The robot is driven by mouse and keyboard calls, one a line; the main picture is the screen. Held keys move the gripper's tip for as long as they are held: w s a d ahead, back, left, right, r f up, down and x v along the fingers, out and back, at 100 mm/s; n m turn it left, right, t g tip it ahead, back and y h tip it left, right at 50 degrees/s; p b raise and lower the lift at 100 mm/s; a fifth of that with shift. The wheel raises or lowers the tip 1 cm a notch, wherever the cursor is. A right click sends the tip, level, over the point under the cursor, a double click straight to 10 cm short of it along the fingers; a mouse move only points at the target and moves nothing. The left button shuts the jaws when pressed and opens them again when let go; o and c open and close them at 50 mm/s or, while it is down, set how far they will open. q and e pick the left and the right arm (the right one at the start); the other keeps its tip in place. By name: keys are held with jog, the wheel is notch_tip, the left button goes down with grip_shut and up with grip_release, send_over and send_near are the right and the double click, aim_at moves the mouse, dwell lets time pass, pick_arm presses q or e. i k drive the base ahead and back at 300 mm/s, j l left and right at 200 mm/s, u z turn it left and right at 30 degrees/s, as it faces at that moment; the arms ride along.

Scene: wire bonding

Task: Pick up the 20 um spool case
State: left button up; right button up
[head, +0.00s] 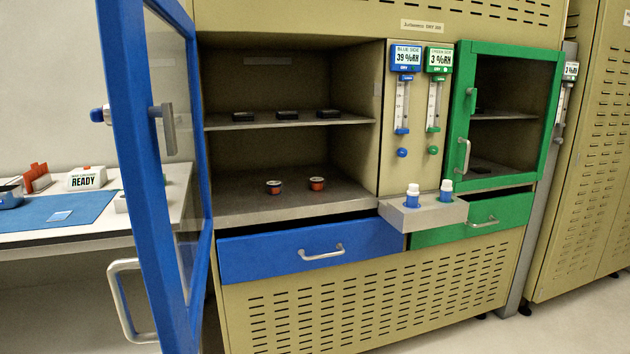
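Two small round dark cases with orange-red sides stand on the lower shelf of the open blue-side cabinet, a left one (274,187) and a right one (317,184). Several flat black cases, such as the middle one (287,115), lie in a row on the upper shelf (350,119). No label on any of these is readable, so I cannot tell which is the 20 um spool case. Neither of my grippers is in view.
The blue glass door (150,200) stands swung open at the left. The green door (550,120) looks shut or nearly so. A small ledge (430,215) holds two white-and-blue bottles. The lower shelf front (300,209) is clear.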

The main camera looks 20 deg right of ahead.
aim_at(315, 184)
jog(key=i+l, duration=0.1)
jog(key=l, duration=0.65)
jog(key=i+l, duration=0.15)
jog(key=l, duration=0.25)
jog(key=i+l, duration=0.1)
jog(key=i, duration=0.65)
jog(key=i+l, duration=0.15)
jog(key=i, duration=0.6)
jog(key=u, duration=0.25)
jog(key=l+u, duration=0.25)
jog(key=l, duration=0.2)
